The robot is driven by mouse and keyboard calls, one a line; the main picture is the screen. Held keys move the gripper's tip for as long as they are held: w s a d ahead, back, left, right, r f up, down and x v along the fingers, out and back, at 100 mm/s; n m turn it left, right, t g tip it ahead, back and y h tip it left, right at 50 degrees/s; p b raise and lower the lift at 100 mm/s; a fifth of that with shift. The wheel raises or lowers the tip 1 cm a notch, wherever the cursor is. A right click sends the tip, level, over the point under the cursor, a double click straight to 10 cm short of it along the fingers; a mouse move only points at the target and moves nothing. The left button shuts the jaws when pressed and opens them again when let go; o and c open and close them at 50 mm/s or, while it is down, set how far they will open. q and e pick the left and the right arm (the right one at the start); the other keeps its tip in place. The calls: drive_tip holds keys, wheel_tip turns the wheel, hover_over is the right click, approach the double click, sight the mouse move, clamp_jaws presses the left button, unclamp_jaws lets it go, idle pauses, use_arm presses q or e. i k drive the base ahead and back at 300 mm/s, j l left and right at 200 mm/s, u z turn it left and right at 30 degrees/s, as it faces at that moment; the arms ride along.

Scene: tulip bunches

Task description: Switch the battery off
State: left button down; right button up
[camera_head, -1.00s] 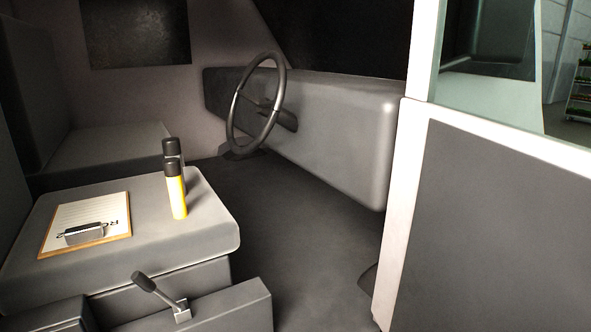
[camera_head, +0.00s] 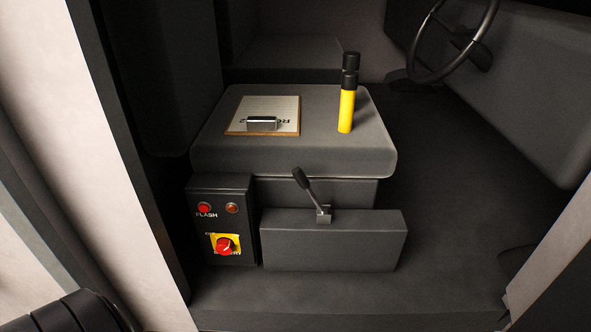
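The battery switch is a red rotary knob (camera_head: 225,245) on a yellow plate, low on the front of a black control box (camera_head: 222,185) beside the seat. Lettering around the knob is partly covered by it, and I cannot read which position it is in. Above it on the box are a red button (camera_head: 204,208) over the word FLASH and a small dull orange-red lamp or button (camera_head: 232,208). Neither of my grippers shows in the head view.
A seat (camera_head: 290,158) behind the box holds a clipboard (camera_head: 284,104) and a yellow and black flask or torch (camera_head: 346,108). A lever (camera_head: 306,185) rises from a grey block (camera_head: 335,245) right of the box. Pale door frame edges stand on both sides; the steering wheel (camera_head: 450,45) is far right.

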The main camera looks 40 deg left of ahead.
sight(224, 246)
drive_tip(key=u, duration=1.7)
